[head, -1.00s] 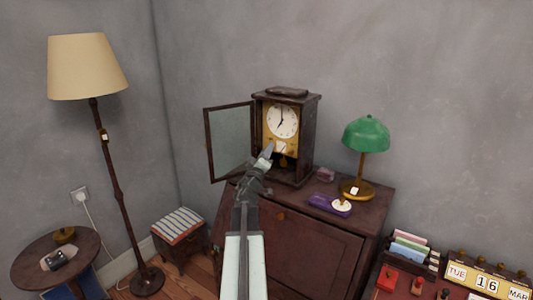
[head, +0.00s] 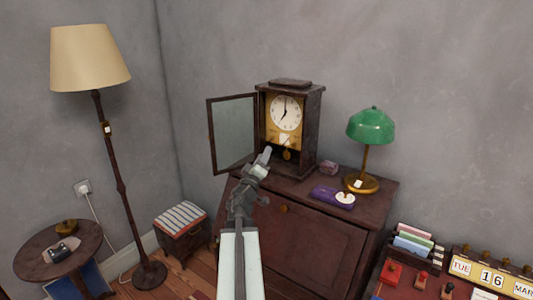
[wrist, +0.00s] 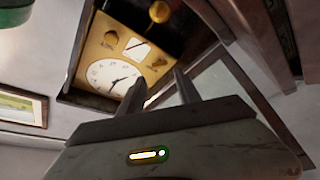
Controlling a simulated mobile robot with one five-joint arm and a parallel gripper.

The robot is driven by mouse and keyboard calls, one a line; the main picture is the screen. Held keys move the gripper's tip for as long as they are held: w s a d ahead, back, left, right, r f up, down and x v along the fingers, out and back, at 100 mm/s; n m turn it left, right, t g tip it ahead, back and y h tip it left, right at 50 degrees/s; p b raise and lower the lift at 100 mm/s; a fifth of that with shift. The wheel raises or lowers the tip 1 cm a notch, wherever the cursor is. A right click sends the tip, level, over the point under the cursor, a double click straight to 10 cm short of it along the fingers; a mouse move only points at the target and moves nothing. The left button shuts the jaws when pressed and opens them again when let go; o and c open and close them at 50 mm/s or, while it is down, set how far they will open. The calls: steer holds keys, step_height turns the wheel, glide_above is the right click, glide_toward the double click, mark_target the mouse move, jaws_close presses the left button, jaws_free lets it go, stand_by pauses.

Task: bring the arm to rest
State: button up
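My gripper (head: 264,157) is raised in front of the clock (head: 315,125) on the desk, a little below its dial. In the wrist view my gripper (wrist: 160,82) shows two dark fingers with a gap between them and nothing held. The clock has a white dial (head: 286,113), a brass pendulum (head: 287,155) and a dark case. Its glazed door (head: 232,135) stands open to the left. The dial also shows tilted in the wrist view (wrist: 108,75), beyond the fingers. I cannot judge the exact distance between fingers and clock.
The desk (head: 310,240) also bears a green lamp (head: 370,126), a purple item (head: 325,194) and a small box (head: 328,167). A floor lamp (head: 117,170), round table (head: 35,262) and striped stool (head: 181,217) stand left. A calendar (head: 490,278) is at lower right.

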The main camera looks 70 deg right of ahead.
stand_by(0.4)
steer(key=w+a+f+y+p, duration=0.1)
steer(key=w+a+f+y, duration=0.2)
steer(key=w+a+f, duration=0.45)
steer(key=w+a+f+m+y+p, duration=0.1)
steer(key=w+a+f+y, duration=0.3)
steer(key=w+a, duration=0.7)
steer(key=w+a+f+y+p, duration=0.25)
steer(key=w+a+f, duration=0.35)
steer(key=a, duration=0.6)
steer(key=w+a+f+n+y, duration=0.1)
steer(key=a+f+n+y, duration=0.1)
steer(key=a, duration=1.2)
steer(key=a+f+n+y, duration=0.2)
steer(key=a+y, duration=0.3)
steer(key=a, duration=0.8)
steer(key=w+a+f+n+g+y, duration=0.1)
steer(key=a+f+n+y, duration=0.2)
steer(key=a, duration=1.1)
steer(key=shift+w+a+n+y+p, duration=0.3)
steer(key=shift+n+y+p, duration=0.2)
steer(key=shift+y, duration=0.15)
steer(key=shift+c, duration=0.4)
